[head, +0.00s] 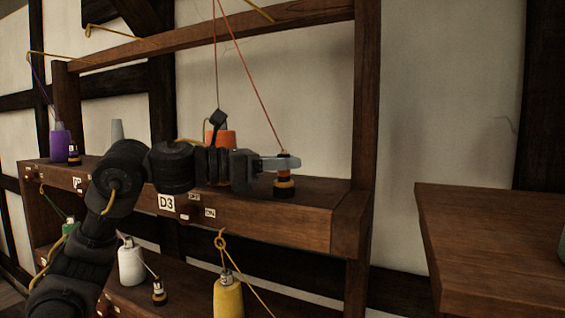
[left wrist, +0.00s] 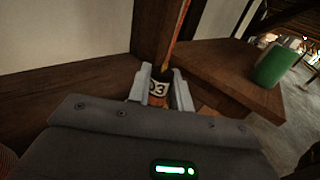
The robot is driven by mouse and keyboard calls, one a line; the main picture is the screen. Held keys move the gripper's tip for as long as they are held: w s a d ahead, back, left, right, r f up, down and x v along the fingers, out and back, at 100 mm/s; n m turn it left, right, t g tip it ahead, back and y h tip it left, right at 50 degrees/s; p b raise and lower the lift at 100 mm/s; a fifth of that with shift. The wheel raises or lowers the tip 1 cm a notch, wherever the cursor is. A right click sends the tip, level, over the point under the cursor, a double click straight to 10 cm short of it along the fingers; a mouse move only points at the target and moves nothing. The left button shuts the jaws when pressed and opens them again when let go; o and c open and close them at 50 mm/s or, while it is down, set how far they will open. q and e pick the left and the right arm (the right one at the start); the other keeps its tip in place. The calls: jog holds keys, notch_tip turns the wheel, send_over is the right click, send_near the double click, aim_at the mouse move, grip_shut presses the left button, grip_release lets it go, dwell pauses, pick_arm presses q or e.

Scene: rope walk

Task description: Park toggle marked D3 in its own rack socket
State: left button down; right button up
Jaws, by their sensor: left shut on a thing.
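The toggle marked D3 (head: 285,186) is upright, dark with yellow and orange bands, at the right end of the upper rack shelf (head: 318,189). Its label "D3" (left wrist: 158,87) shows in the left wrist view. A red line runs from its top up to the rack's top bar. My left gripper (head: 286,163) is shut on its upper part, one finger on each side in the left wrist view (left wrist: 162,88). Its foot is at shelf level; I cannot tell whether it stands in a socket. A white D3 plate (head: 166,202) is on the shelf's front, left of the toggle. My right gripper is not in view.
An orange spool (head: 225,139) stands behind my left wrist. A purple spool (head: 60,141) is at the far left. White (head: 131,263) and yellow (head: 228,298) spools are below. A wooden table (head: 490,235) stands at right; a green container (left wrist: 278,65) shows on it.

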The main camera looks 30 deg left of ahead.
pick_arm(q)
jog(key=shift+f, duration=0.15)
jog(key=c, duration=1.5)
grip_release()
jog(key=shift+c, duration=0.2)
jog(key=shift+s+a, duration=0.4)
jog(key=shift+a, duration=0.1)
jog(key=b+v, duration=0.3)
jog(key=v, duration=0.6)
jog(key=shift+s+a, duration=0.2)
jog(key=shift+s, duration=0.15)
jog(key=shift+w, duration=0.1)
